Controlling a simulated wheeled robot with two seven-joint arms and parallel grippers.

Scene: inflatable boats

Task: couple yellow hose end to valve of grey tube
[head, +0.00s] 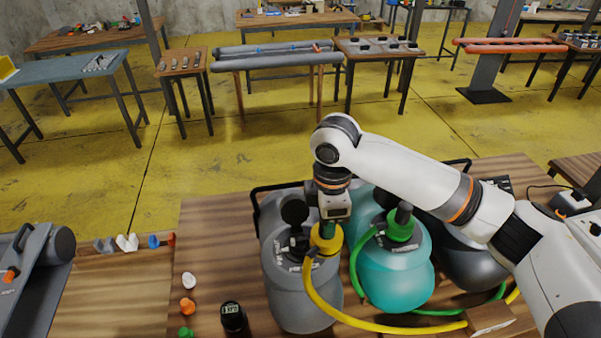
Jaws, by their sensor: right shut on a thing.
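My right gripper (328,222) reaches down from above and is shut on the yellow hose end (325,240). The hose end is over the top of the grey tube (303,297), right beside its dark valve area (295,245). The gripper and hose end cover part of that top, so I cannot tell whether the hose end is seated on the valve. The yellow hose (345,318) curves down over the grey tube's right side and runs right along the table. My left gripper is not in view.
A teal tube (395,280) with a green hose (356,268) on its top stands right of the grey tube. A darker tube (470,262) is behind it. A wooden block (490,318) lies by the hoses. Small caps and a black cylinder (232,316) stand at left on the table.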

